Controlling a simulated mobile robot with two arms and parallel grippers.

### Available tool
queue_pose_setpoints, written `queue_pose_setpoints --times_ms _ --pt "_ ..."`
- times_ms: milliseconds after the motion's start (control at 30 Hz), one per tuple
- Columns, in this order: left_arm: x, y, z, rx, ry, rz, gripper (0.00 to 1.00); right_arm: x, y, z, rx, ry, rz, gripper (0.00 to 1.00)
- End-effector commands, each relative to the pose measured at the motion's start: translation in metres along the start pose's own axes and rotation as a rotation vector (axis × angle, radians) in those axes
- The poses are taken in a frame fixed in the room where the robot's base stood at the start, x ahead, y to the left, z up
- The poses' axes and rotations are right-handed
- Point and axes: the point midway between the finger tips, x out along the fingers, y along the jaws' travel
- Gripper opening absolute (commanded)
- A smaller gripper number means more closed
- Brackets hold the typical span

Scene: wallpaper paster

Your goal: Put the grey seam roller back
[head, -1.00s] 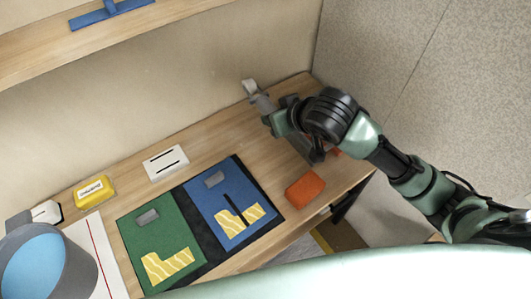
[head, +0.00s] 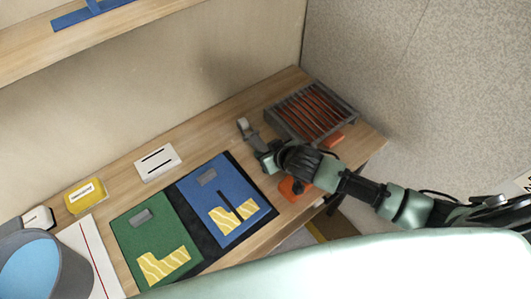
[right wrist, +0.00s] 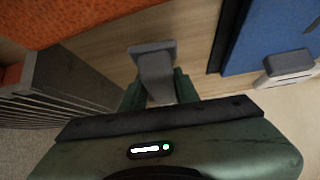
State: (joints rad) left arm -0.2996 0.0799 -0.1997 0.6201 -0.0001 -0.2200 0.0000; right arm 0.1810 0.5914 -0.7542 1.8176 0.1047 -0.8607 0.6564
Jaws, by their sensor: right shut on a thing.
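The grey seam roller (head: 245,128) is held in my right gripper (head: 258,147), its wide pale end pointing away from the gripper. In the right wrist view the roller (right wrist: 154,68) sits between the two green fingers, its broad head beyond the tips over the wooden bench. The gripper is shut on its handle. The head view shows it right of the blue panel (head: 210,180) and front-left of a grey slatted rack (head: 350,108); the wrist view shows the rack (right wrist: 75,90) at left. My left gripper is not in view.
An orange block (head: 289,188) lies partly behind my right arm; another orange piece (head: 334,140) is by the rack. A green panel (head: 125,232), white slotted block (head: 158,162), yellow box (head: 86,196) and grey bucket (head: 75,265) stand leftward.

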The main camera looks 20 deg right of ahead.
Motion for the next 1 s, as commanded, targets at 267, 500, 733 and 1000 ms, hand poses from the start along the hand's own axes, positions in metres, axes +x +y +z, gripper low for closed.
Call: queue_pose_setpoints --times_ms 267,500,733,1000 --pt "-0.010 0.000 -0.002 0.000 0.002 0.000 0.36 0.009 0.000 0.007 -0.001 0.003 -0.001 0.00" --pt "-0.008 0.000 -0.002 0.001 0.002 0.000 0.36 0.011 0.000 0.010 0.000 0.002 0.000 0.00" --pt "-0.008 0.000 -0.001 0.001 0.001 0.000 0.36 0.012 0.000 0.011 0.000 0.001 0.000 0.52" --pt "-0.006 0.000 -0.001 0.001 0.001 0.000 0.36 0.012 0.000 0.011 -0.001 0.002 0.000 0.52"
